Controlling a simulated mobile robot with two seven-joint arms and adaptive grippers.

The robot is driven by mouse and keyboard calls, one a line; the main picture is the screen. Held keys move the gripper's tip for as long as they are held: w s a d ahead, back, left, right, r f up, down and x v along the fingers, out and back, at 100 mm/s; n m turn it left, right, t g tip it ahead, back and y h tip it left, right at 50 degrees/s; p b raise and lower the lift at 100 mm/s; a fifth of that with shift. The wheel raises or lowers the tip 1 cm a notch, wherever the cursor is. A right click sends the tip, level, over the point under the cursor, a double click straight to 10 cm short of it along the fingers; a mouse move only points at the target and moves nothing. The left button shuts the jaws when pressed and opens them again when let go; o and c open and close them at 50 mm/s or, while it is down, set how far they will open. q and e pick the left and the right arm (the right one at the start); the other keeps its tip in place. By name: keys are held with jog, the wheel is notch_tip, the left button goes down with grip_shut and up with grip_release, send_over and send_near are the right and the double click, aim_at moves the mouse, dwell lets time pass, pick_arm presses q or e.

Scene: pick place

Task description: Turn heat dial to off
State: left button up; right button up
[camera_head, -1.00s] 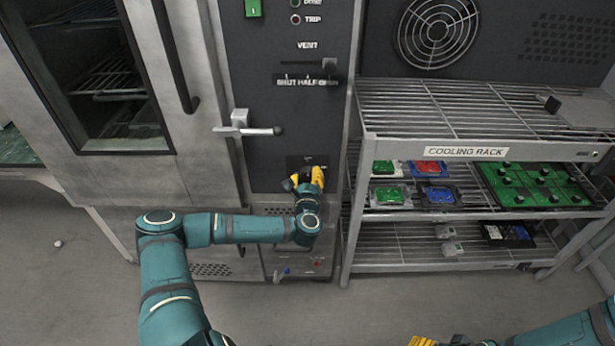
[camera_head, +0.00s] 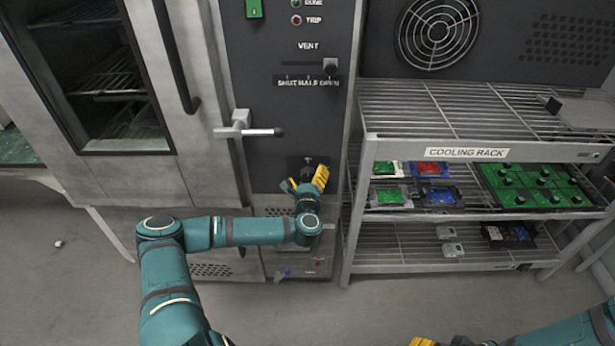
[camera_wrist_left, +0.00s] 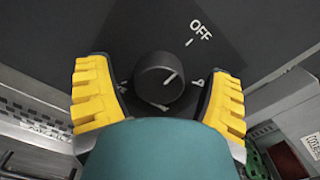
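The heat dial (camera_wrist_left: 159,78) is a round black knob on a dark panel, seen in the left wrist view. Its white pointer line aims up and right, a little clockwise of the tick under the OFF label (camera_wrist_left: 201,30). My left gripper (camera_head: 306,184) is open in front of the dial's plate, low on the oven's control panel. In the wrist view its yellow fingers (camera_wrist_left: 160,100) stand apart on either side of the dial, with visible gaps. My right gripper (camera_head: 425,342) barely shows at the bottom edge.
The oven door handle (camera_head: 248,130) sticks out above and left of my left gripper. The vent slider (camera_head: 330,66) is higher on the panel. The cooling rack (camera_head: 466,153), holding coloured trays, stands close on the right.

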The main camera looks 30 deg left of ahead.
pick_arm(q)
jog(key=shift+s, duration=0.1)
jog(key=v, duration=1.2)
